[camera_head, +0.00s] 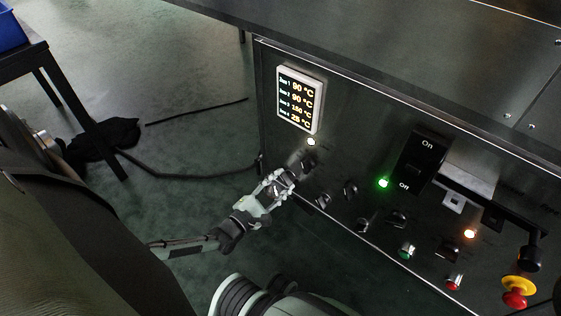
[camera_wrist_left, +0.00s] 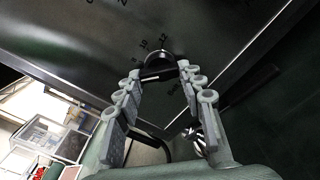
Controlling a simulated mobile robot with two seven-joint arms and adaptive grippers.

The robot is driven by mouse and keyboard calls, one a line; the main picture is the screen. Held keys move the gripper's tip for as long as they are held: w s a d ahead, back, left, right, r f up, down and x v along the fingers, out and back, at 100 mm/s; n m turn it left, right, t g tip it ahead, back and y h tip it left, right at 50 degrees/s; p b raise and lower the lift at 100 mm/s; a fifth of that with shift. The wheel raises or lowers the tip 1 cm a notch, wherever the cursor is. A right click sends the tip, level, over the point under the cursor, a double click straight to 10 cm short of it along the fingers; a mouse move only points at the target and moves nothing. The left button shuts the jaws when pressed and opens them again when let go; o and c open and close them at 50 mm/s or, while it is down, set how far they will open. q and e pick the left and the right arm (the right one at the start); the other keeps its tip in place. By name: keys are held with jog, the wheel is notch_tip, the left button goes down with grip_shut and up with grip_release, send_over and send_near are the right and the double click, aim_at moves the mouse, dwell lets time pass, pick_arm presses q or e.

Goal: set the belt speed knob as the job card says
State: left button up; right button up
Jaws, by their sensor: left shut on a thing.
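My left gripper (camera_head: 288,179) is at the left part of the dark control panel, below the lit temperature display. It is shut on a black knob (camera_wrist_left: 158,64), which shows between the fingertips in the left wrist view (camera_wrist_left: 162,78). Printed scale numbers, among them 10 and 12, show beside this knob. In the head view the gripper and shadow mostly cover the knob, and its label is not readable. I cannot tell its exact setting. No readable job card is in view. My right gripper is not in view.
The white-framed display (camera_head: 299,100) shows several zone temperatures. Right of my gripper are black knobs (camera_head: 350,190), a large On/Off switch (camera_head: 421,160) beside a green light, green (camera_head: 406,251) and red (camera_head: 453,282) buttons, and a red-and-yellow emergency stop (camera_head: 517,291). Cables lie on the floor.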

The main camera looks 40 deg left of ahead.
pick_arm(q)
jog(key=shift+f+n, duration=0.1)
jog(key=shift+n, duration=1.2)
jog(key=shift+s, duration=0.1)
jog(key=o, duration=1.1)
jog(key=s, duration=0.8)
jog(key=s+a, duration=0.1)
jog(key=s, duration=0.3)
